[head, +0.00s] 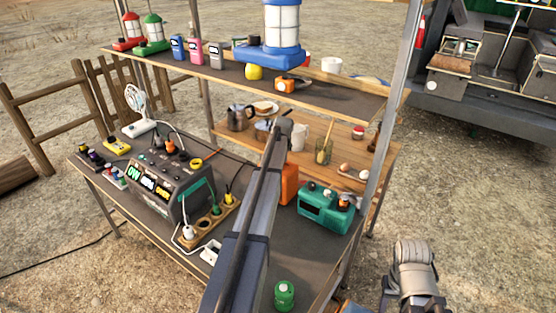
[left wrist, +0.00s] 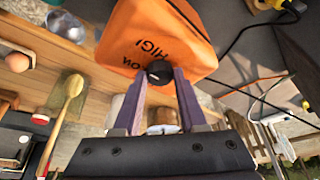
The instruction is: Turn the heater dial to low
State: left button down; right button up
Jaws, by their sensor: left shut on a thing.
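I cannot clearly tell where the dial points. In the head view the orange heater (head: 289,184) shows only as a strip right of my left arm, which hides the dial and the gripper's fingers. My right arm shows at the lower right of the head view; its fingers are not visible.
A teal device (head: 326,208) stands right of the heater. A power station (head: 170,185) and a wooden socket strip (head: 208,224) stand to its left. A green canister (head: 285,295) is at the front. A shelf (head: 330,105) with a blue lantern (head: 283,25) is above.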

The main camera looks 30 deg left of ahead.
pick_arm(q)
jog(key=n, duration=0.2)
jog(key=n+g+y, duration=0.1)
jog(key=n, duration=0.2)
jog(key=shift+w+d+g, duration=0.1)
jog(key=shift+w+g, duration=0.1)
jog(key=shift+g, duration=0.1)
dwell(0.5)
jog(key=shift+c, duration=2.3)
grip_release()
jog(key=p+v, duration=0.5)
jog(key=shift+r, duration=0.35)
jog(key=s+d, duration=0.4)
jog(key=d, duration=0.7)
jog(key=shift+s+f, duration=0.2)
jog(key=shift+f, duration=0.15)
jog(key=shift+d, duration=0.15)
